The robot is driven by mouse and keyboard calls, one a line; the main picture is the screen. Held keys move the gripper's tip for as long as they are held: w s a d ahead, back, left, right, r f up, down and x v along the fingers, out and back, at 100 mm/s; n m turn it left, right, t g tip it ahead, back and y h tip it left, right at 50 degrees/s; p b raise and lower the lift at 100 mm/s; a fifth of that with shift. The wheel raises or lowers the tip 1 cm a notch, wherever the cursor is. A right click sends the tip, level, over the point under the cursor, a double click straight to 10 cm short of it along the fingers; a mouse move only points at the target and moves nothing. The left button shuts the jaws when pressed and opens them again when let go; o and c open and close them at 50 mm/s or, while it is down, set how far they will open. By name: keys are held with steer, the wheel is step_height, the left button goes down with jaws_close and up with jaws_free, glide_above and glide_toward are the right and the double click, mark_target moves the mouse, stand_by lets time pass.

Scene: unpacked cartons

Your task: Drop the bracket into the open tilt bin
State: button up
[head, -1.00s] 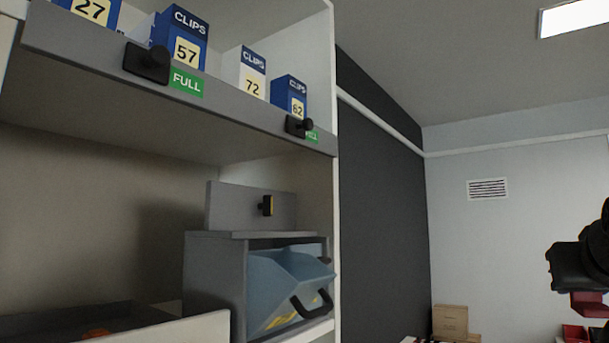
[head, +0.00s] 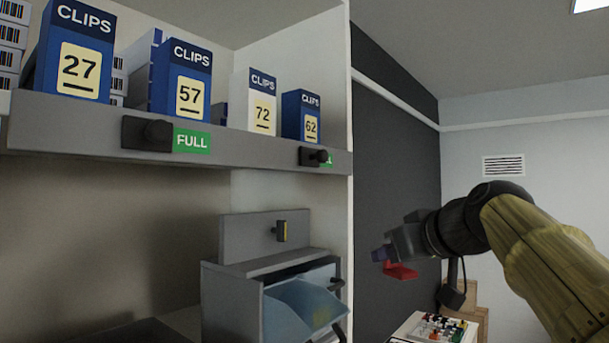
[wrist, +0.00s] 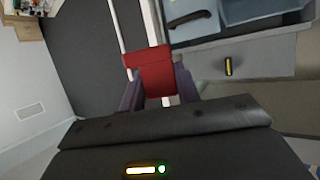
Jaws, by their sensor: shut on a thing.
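A red bracket (head: 402,271) hangs at the tip of my gripper (head: 384,255). In the wrist view the red bracket (wrist: 157,72) sits between the two purple fingers of my gripper (wrist: 158,92), which are shut on it. The blue tilt bin (head: 293,308) is tipped out of a grey cabinet on the shelf, its lower part cut off by the frame edge. My gripper is to the right of the bin and higher, apart from it. Blue bin parts (wrist: 185,10) with a dark handle also show at the top of the wrist view.
A grey shelf rail (head: 80,135) with blue and white clips boxes (head: 182,85) runs above the bin. A grey panel with a yellow-black latch (head: 281,231) stands over the cabinet (head: 232,300). A tray of small coloured items (head: 440,328) and cartons (head: 470,300) are at lower right.

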steer(key=a+r+n+g+y+p, duration=0.2)
steer(key=a+r+n+p, duration=0.1)
steer(key=a, duration=0.4)
steer(key=a+r+n+g+y+p, duration=0.2)
steer(key=a+r+n+y+p, duration=0.1)
steer(key=a, duration=0.5)
steer(key=shift+w+a+r+g+y, duration=0.3)
steer(key=shift+r, duration=0.3)
step_height(320, 180, down, 6)
steer(key=b, duration=0.4)
steer(key=o, duration=1)
steer(key=shift+o, duration=0.2)
steer(key=shift+d, duration=0.1)
